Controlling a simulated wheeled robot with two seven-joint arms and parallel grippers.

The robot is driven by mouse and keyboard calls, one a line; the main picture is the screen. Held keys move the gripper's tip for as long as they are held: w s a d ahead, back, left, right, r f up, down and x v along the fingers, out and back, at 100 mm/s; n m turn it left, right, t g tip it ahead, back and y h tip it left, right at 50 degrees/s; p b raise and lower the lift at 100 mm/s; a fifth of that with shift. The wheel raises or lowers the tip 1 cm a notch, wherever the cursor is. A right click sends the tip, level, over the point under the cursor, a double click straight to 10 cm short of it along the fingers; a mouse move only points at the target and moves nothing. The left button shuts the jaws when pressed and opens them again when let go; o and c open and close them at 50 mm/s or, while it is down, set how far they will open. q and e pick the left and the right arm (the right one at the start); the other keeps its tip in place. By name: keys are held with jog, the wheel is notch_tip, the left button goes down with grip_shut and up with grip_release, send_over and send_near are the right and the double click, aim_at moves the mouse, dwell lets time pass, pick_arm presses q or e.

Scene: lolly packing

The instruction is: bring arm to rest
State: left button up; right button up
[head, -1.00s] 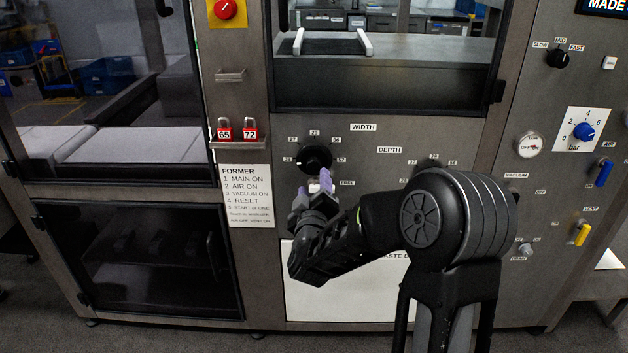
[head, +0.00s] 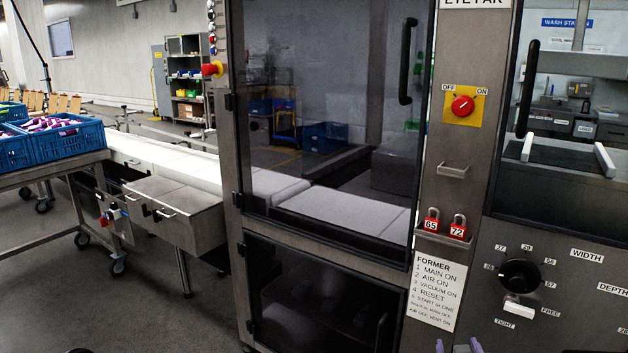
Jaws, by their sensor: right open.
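Only the purple fingertips of my right gripper (head: 457,347) show, at the bottom edge right of the middle. They stand apart with nothing seen between them, so the gripper is open. They are in front of the machine's lower panel, below the FORMER notice (head: 431,290) and to the lower left of the black WIDTH knob (head: 519,275). The rest of my right arm is below the picture. My left gripper is not in view.
The machine has a dark glass door (head: 330,110), a red OFF/ON switch (head: 463,105), red padlocks (head: 431,222) and a white lever (head: 519,309). A white conveyor (head: 160,160) and a blue crate (head: 58,148) on a wheeled table are at the left.

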jog(key=s+a+f+g+y+p, duration=0.25)
jog(key=s+a+f+y, duration=0.2)
jog(key=a+f, duration=0.55)
jog(key=s+a+f+g+y+p, duration=0.1)
jog(key=s+a+f+g, duration=0.2)
jog(key=s, duration=0.6)
jog(key=s+a+f+g+y+p, duration=0.1)
jog(key=s+a+f+g+p, duration=0.1)
jog(key=s+a, duration=0.6)
jog(key=s+a+f+g+y+p, duration=0.2)
jog(key=s+a+f+g, duration=0.3)
jog(key=s, duration=0.5)
jog(key=shift+a+f+m, duration=0.3)
jog(key=shift+a+f, duration=0.35)
jog(key=shift+f, duration=0.1)
jog(key=shift+d, duration=0.1)
